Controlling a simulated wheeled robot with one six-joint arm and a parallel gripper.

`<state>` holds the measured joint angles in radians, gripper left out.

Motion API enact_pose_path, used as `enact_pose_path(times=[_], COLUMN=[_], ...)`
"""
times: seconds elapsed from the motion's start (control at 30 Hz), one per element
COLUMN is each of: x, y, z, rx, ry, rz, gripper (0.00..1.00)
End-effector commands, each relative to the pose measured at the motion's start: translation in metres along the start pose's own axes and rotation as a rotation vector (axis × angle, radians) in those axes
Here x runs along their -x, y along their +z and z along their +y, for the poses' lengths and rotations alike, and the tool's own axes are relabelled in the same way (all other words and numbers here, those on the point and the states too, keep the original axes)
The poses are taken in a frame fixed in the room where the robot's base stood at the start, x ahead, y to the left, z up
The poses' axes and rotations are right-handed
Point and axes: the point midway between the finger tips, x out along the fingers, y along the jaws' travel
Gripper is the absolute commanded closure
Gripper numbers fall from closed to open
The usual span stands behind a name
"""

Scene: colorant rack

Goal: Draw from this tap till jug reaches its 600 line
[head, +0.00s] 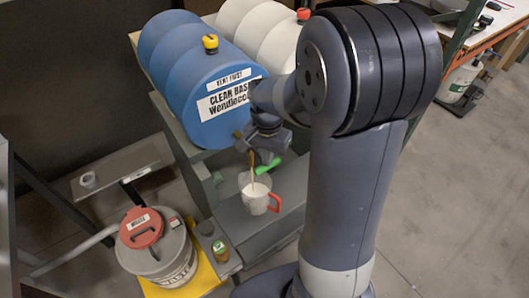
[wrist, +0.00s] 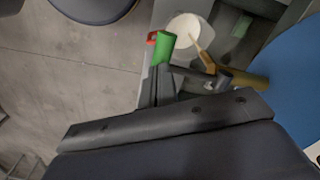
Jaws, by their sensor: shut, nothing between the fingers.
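The blue drum (head: 203,62), labelled "CLEAR BAS…", lies on its side on a stand. Its brass tap (wrist: 232,76) has a green handle (wrist: 165,47), which also shows in the head view (head: 267,166). A thin tan streak, apparently liquid, runs from the tap into the jug below. The white jug (head: 255,200) with a red handle (head: 275,203) stands upright under the tap; its mouth shows in the wrist view (wrist: 183,27). Its 600 line and fill level cannot be read. My gripper (wrist: 163,76) is shut and empty, close by the green handle; contact is unclear.
A yellow vent cap (head: 210,42) sits on the blue drum. A white drum (head: 265,35) with a red cap lies beside it. A waste bucket (head: 160,255) with a red lid and a small can (head: 219,250) stand at the lower left. Bare floor lies right.

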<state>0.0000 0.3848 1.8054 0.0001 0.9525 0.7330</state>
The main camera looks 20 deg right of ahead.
Motion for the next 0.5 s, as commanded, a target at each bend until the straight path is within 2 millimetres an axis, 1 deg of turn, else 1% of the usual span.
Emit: enact_pose_path(times=[0.03, 0.1, 0.37, 0.5], x=[0.0112, 0.0149, 0.0133, 0.0182], y=[-0.0001, -0.0001, -0.0002, -0.0002], z=[-0.0002, -0.0002, -0.0002, -0.0002], rx=[0.000, 0.000, 0.000, 0.000], ry=[-0.001, 0.000, -0.001, -0.001], rz=[0.001, 0.001, 0.001, 0.001], gripper=[1.00, 1.00, 1.00, 1.00])
